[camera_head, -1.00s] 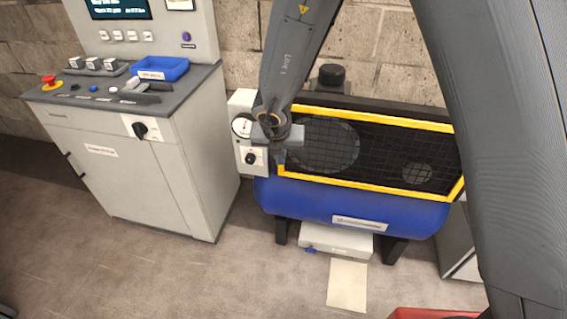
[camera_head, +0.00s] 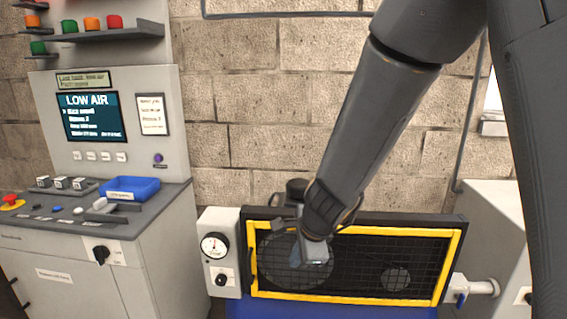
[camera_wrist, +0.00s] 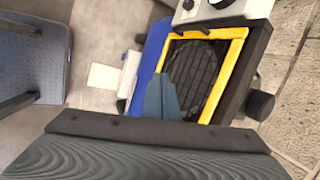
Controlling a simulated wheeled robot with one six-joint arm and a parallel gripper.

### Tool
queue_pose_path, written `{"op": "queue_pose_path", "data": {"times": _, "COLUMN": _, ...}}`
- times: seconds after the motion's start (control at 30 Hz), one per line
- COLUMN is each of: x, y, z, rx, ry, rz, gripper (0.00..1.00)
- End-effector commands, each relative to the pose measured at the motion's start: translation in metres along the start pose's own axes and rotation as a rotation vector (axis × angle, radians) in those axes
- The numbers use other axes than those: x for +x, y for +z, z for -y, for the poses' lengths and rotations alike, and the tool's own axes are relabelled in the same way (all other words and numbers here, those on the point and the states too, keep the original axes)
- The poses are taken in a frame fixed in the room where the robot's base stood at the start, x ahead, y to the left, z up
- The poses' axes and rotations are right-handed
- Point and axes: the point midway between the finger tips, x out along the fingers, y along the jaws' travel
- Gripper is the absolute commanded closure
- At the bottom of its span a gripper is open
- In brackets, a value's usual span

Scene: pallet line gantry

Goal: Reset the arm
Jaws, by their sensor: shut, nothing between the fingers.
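My arm comes down from the upper right in the head view. My gripper (camera_head: 318,258) is at its lower end, in front of the yellow-framed mesh guard (camera_head: 452,262) of the compressor. In the wrist view my gripper (camera_wrist: 162,98) shows as blue-grey fingers closed together with nothing between them. The guard (camera_wrist: 238,62) is beyond them there. I cannot tell the exact gap between the fingers and the guard.
A control cabinet (camera_head: 150,225) stands at the left, with a "LOW AIR" screen (camera_head: 92,117) and a blue tray (camera_head: 132,187). A gauge box (camera_head: 219,250) is beside the guard. A valve (camera_head: 462,298) and pale pipe are at its right. A brick wall is behind.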

Motion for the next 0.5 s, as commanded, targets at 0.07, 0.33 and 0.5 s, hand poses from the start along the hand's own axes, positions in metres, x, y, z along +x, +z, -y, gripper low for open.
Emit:
{"op": "queue_pose_path", "data": {"times": 0.07, "x": -0.017, "y": -0.018, "z": -0.017, "rx": -0.215, "ry": 0.034, "rz": 0.008, "gripper": 1.0}}
{"op": "queue_pose_path", "data": {"times": 0.33, "x": -0.07, "y": -0.081, "z": -0.096, "rx": -0.967, "ry": 0.225, "rz": 0.048, "gripper": 1.0}}
{"op": "queue_pose_path", "data": {"times": 0.5, "x": -0.095, "y": -0.115, "z": -0.134, "rx": -1.28, "ry": 0.342, "rz": 0.079, "gripper": 1.0}}
